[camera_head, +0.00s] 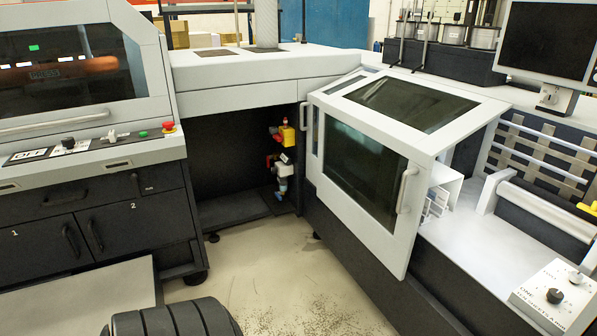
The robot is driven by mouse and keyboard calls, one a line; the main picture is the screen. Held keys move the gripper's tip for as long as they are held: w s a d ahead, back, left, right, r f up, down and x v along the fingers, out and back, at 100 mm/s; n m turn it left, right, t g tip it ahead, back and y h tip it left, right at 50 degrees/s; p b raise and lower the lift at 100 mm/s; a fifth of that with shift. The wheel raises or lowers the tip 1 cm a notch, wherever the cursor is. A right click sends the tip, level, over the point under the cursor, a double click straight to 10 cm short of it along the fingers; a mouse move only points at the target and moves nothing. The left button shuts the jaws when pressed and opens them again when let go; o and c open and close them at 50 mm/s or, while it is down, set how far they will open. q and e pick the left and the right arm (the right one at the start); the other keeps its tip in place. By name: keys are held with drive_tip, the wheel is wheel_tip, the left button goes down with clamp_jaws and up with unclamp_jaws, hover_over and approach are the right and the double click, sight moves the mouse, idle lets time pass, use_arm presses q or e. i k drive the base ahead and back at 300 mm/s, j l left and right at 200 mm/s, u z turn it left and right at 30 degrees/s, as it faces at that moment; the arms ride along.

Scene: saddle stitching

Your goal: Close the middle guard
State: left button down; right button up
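The middle guard (379,223) is a white-framed cover with a dark front window (362,170) and a dark top window (410,104). It stands on the machine at the centre right. Its right side is open and shows the white inside of the machine, and its lower front corner sticks out past the machine's front face, so it looks open. One handle (406,190) is on its right front edge and another (304,116) is near its left edge. Neither of my grippers is in view.
On the left stands a machine with a closed windowed cover (75,65), a control panel (70,150) and a red emergency button (168,127). A dark recess (235,150) lies between the machines. A monitor (548,45) and a control box (553,292) are on the right. The floor (290,280) ahead is clear.

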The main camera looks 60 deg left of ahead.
sight(367, 177)
drive_tip(key=u, duration=1.5)
drive_tip(key=i+j+z, duration=0.15)
drive_tip(key=i+j, duration=0.1)
drive_tip(key=i, duration=0.05)
